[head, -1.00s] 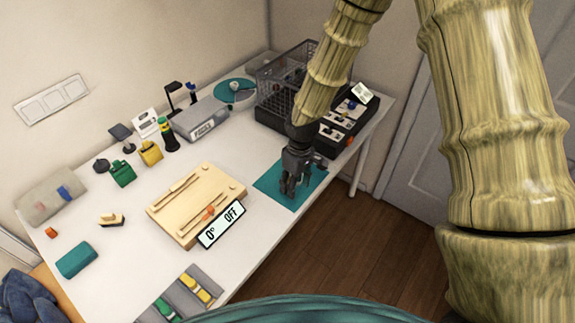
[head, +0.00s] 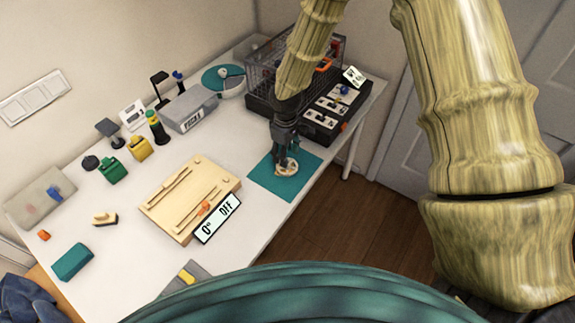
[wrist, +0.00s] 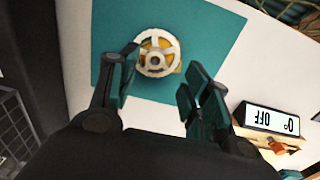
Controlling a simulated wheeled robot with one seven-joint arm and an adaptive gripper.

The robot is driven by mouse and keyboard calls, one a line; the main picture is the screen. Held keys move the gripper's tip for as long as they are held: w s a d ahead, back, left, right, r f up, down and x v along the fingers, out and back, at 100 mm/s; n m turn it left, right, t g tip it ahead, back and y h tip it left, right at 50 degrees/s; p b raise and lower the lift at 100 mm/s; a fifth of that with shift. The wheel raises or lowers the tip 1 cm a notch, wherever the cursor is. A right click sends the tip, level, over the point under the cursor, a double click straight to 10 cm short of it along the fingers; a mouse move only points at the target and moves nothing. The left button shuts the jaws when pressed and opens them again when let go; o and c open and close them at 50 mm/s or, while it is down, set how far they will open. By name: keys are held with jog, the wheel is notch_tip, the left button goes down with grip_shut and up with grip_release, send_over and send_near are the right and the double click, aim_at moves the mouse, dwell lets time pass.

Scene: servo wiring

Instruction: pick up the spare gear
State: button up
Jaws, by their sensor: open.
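The gear is a pale, round, spoked wheel with yellow showing between its spokes. It lies on the teal mat (head: 262,182) near the table's right edge, and in the wrist view the gear (wrist: 157,53) is at top centre, just beyond the fingertips and nearer the left finger. In the head view the gear (head: 287,171) shows just below my gripper (head: 286,160), partly covered by it. In the wrist view my gripper (wrist: 157,75) is open, with nothing between its fingers. Whether the left fingertip touches the gear, I cannot tell.
A wooden board (head: 180,222) with an orange part and a "0° OFF" display (head: 217,218) stands left of the mat. A dark wire cage (head: 262,62) and a black module tray (head: 330,106) stand behind the gripper. Bare table lies between board and mat.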

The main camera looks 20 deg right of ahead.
aim_at(290, 161)
jog(key=shift+w+d+f+p, duration=0.1)
jog(key=shift+d+f+p, duration=0.05)
jog(key=shift+f+p, duration=0.4)
jog(key=shift+w+d+f+p, duration=0.1)
jog(key=shift+f+p, duration=0.2)
jog(key=shift+f, duration=0.35)
jog(key=shift+f+p, duration=0.4)
jog(key=shift+f, duration=1)
jog(key=c, duration=1)
